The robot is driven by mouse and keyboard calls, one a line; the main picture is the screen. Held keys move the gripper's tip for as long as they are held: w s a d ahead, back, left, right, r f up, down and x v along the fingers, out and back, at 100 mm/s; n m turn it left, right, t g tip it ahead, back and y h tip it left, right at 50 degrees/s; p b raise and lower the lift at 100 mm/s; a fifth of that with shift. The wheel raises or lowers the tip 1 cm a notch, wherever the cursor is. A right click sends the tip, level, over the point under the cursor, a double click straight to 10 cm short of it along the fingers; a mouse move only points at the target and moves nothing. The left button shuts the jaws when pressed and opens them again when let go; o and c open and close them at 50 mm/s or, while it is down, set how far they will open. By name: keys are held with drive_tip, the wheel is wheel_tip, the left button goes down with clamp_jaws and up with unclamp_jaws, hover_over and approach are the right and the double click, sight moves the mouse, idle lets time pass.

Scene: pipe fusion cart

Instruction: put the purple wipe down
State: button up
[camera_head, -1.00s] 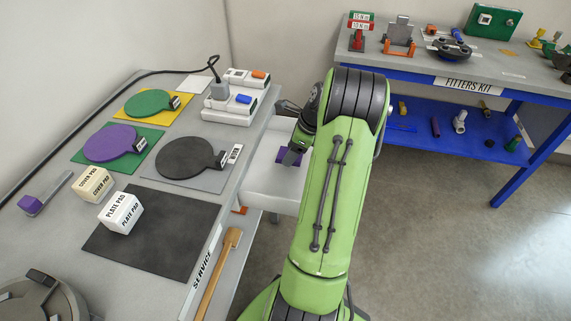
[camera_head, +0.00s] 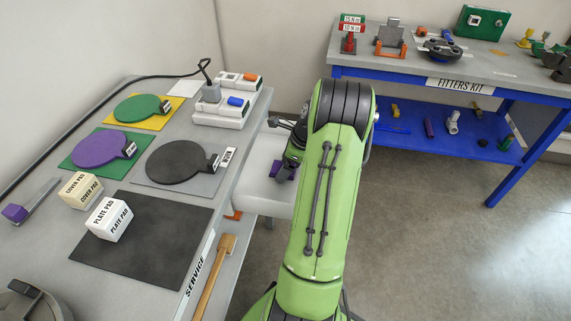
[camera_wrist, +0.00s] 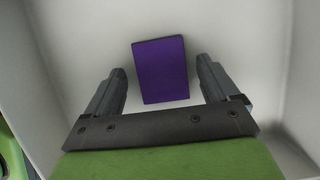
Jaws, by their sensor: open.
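The purple wipe (camera_wrist: 160,70) is a flat purple rectangle inside a white bin (camera_wrist: 70,45) in the wrist view. It lies in front of and between my fingers, with a gap on each side. My gripper (camera_wrist: 163,85) is open and touches neither side of it. In the head view the wipe (camera_head: 281,172) shows as a small purple patch beside my wrist, over the white bin (camera_head: 262,152). My arm hides much of the bin there. I cannot tell exactly how high my fingertips are above the wipe.
The grey service bench (camera_head: 150,228) on the left holds a cream cover pad (camera_head: 80,190), a white plate pad (camera_head: 109,219) and several round plates. A blue fitters table (camera_head: 425,70) stands at the back right. Floor (camera_head: 440,250) at the right is clear.

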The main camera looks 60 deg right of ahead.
drive_tip(key=p+v, duration=0.5)
drive_tip(key=v, duration=0.7)
drive_tip(key=w+a+r+n+h, duration=0.1)
drive_tip(key=w+a+r+n, duration=0.1)
drive_tip(key=a+r+n, duration=0.4)
drive_tip(key=w+a+r+n, duration=0.1)
drive_tip(key=w+a+n, duration=0.15)
drive_tip(key=a, duration=0.55)
drive_tip(key=w+a+r+n+h, duration=0.1)
drive_tip(key=a+r+n, duration=0.35)
drive_tip(key=a, duration=0.25)
drive_tip(key=s+a+r+n+t, duration=0.1)
drive_tip(key=s+a+n, duration=1.1)
drive_tip(key=a+n, duration=0.4)
drive_tip(key=shift+s+r+n+t, duration=0.2)
drive_tip(key=shift+s+n+t, duration=0.15)
drive_tip(key=shift+n, duration=0.85)
drive_tip(key=shift+s+a+r, duration=0.1)
wheel_tip(320, 180, up, 8)
drive_tip(key=p, duration=0.8)
